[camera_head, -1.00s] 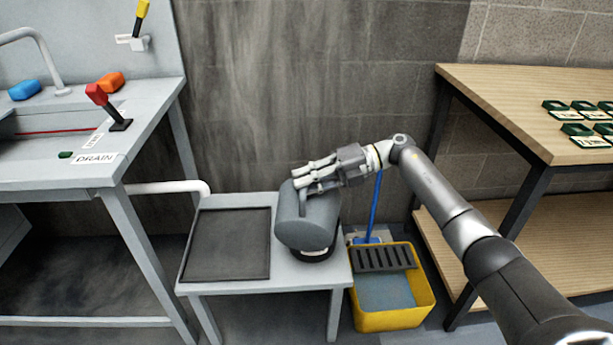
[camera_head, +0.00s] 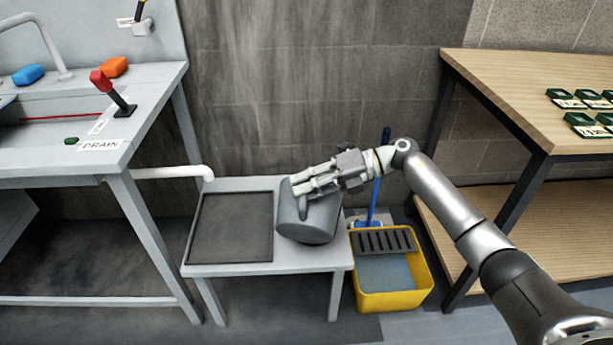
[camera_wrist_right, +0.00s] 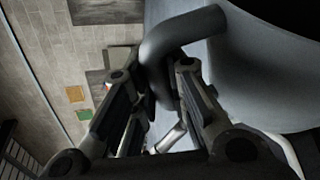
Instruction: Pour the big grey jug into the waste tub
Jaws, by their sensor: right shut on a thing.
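The big grey jug (camera_head: 318,218) is over the right part of the low grey table and looks tilted. I cannot tell whether it touches the table top. My right gripper (camera_head: 308,186) is shut on the jug's handle from above. In the right wrist view the curved dark handle (camera_wrist_right: 180,42) passes between the fingers, with the jug's pale grey body (camera_wrist_right: 255,75) beside it. No tub with a readable waste label shows; a yellow tub (camera_head: 418,283) stands on the floor to the right of the low table. My left gripper is not in view.
A dark shallow tray (camera_head: 231,227) lies on the left of the low table (camera_head: 260,267). A blue-handled tool (camera_head: 374,195) stands behind the yellow tub. A sink bench with a drain label (camera_head: 100,145) is at left, a wooden bench (camera_head: 500,80) at right.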

